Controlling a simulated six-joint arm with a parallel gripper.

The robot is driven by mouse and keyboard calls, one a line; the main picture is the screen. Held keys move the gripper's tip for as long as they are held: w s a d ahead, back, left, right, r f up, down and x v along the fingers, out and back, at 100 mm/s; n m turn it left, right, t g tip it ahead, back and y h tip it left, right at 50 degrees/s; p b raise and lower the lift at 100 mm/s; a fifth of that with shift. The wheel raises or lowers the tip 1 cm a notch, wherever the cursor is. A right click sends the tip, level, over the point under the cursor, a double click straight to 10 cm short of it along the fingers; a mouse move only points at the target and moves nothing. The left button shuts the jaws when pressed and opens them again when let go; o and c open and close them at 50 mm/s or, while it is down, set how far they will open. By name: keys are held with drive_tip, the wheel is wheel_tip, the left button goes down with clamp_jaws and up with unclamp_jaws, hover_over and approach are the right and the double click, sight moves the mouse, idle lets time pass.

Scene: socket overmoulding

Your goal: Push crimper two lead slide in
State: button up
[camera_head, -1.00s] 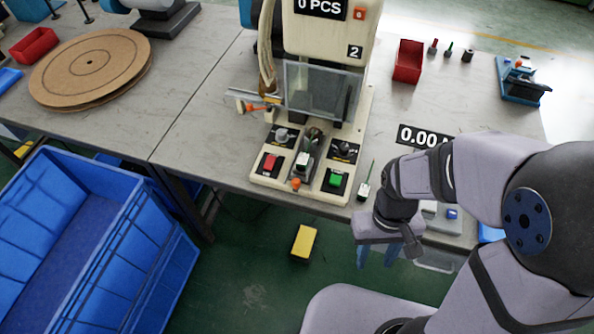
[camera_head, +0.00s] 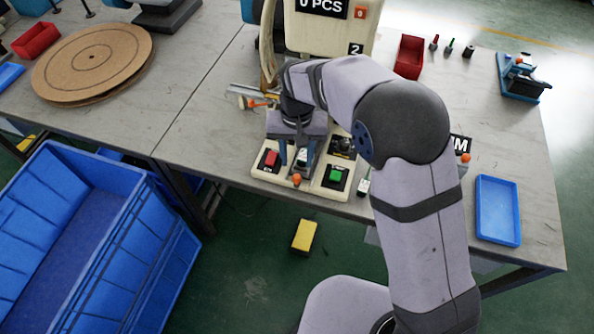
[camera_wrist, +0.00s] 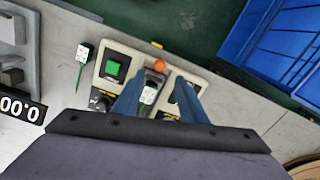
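Crimper two (camera_head: 330,30), a cream machine marked "2", stands on the bench. Its lead slide shows as a narrow dark channel with a white printed part (camera_wrist: 149,95) on it and an orange knob (camera_head: 296,179) at the front end; the knob also shows in the wrist view (camera_wrist: 158,64). My gripper (camera_head: 297,163) points down over the machine's front base. Its two blue fingers are apart, one on each side of the white part in the wrist view. I cannot tell whether they touch the slide. My arm hides much of the crimper's working area.
A red button (camera_head: 270,158) and a green button (camera_head: 336,175) flank the slide closely. A loose white part with a green lead (camera_wrist: 82,53) lies beside the base. A blue tray (camera_head: 497,212) is at the bench's right; a blue crate (camera_head: 120,240) stands left on the floor.

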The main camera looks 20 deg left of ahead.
sight(297, 176)
drive_tip(key=shift+f+p, duration=1.15)
drive_tip(key=shift+f, duration=2.5)
drive_tip(key=shift+c, duration=0.3)
clamp_jaws()
